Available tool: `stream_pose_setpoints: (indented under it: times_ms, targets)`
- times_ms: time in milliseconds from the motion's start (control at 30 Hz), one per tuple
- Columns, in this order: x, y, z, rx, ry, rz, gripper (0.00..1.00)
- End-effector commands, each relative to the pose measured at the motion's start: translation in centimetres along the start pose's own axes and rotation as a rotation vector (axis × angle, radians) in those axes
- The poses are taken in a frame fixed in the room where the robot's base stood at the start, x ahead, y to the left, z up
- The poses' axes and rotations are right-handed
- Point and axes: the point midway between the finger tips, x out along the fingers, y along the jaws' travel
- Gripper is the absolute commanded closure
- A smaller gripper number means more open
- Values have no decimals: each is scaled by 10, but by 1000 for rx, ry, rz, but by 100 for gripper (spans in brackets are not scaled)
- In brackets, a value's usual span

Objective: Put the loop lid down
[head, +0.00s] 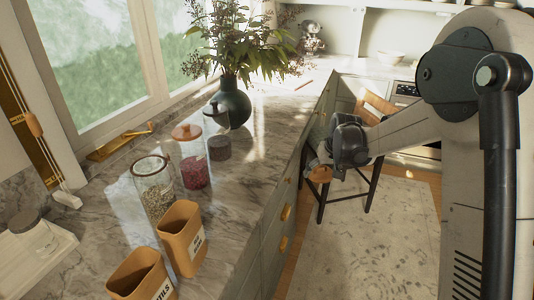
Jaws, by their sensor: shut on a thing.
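My gripper (318,163) hangs off the right side of the counter, in front of the cabinet drawers. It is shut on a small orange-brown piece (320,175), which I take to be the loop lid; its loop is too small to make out. An open glass jar (153,188) with a brown rim stands on the counter to the left, well apart from my gripper. Behind it are a jar with an orange-brown lid (187,131) and red contents, and a jar with a grey lid (216,108).
Two tan labelled canisters (181,238) stand at the counter's near edge. A dark vase with branches (231,102) stands farther back. The marble counter (255,165) has bare room right of the jars. A chair (368,180) stands behind my gripper.

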Motion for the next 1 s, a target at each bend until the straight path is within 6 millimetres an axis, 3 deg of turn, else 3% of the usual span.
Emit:
stream_pose_setpoints:
  times_ms: [33, 200, 500, 733, 867, 1000]
  targets:
    - [3, -8, -24, -28, -2, -13, 54]
    - [12, -39, -90, -131, -8, -54, 54]
    - [18, -105, -183, -305, -17, -127, 54]
    - [18, -144, -220, -399, -18, -166, 54]
    - [18, -155, -227, -424, -18, -177, 54]
    - [30, -158, -224, -433, -18, -180, 54]
